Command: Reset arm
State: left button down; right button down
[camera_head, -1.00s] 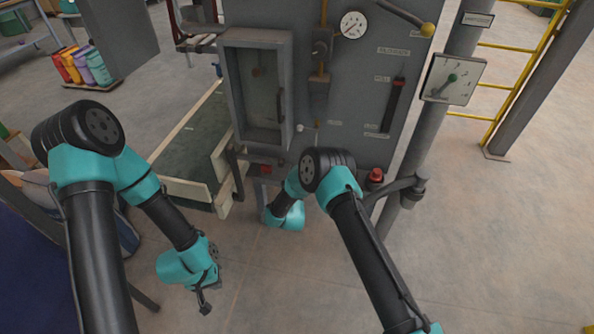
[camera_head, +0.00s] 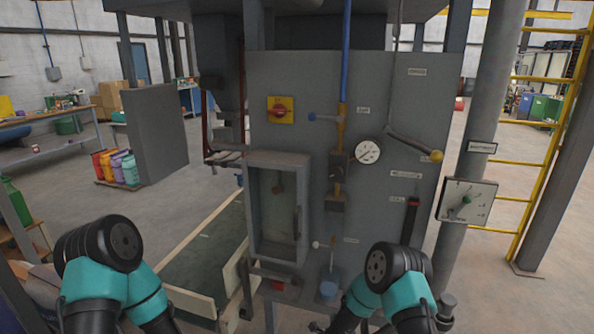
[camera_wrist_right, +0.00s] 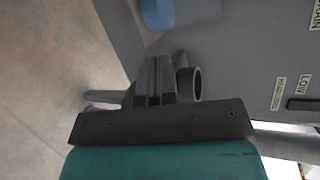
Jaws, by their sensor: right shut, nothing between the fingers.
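My right gripper (camera_wrist_right: 154,80) is shut with nothing between its fingers in the right wrist view. A short grey ring-ended tube (camera_wrist_right: 190,83) shows right beside the fingers; I cannot tell whether they touch. In the head view my right arm is in front of the lower part of the grey filler machine (camera_head: 385,110), and its gripper cannot be made out. My left arm shows only its upper joint at the lower left; the left gripper is outside the picture.
The machine carries a windowed box (camera_head: 278,212), a red-and-yellow switch (camera_head: 280,110), a gauge (camera_head: 367,150) and a yellow-knobbed lever (camera_head: 437,156). A blue part (camera_head: 329,290) sits low near my right arm. A conveyor (camera_head: 203,250) stands left; a yellow ladder (camera_head: 545,160) stands right.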

jog(key=s+d+n+g+y, duration=0.1)
jog(key=s+d+n+g, duration=0.2)
jog(key=s+n, duration=0.3)
jog(key=s+d+n+g+y, duration=0.1)
jog(key=s+n+g, duration=0.5)
jog(key=s, duration=0.9)
jog(key=s+d+n+g+y, duration=0.1)
jog(key=s+d+n+g, duration=0.3)
jog(key=s, duration=0.7)
jog(key=shift+d+f+n+g, duration=0.15)
jog(key=shift+d+n+g, duration=0.2)
jog(key=shift+n, duration=0.75)
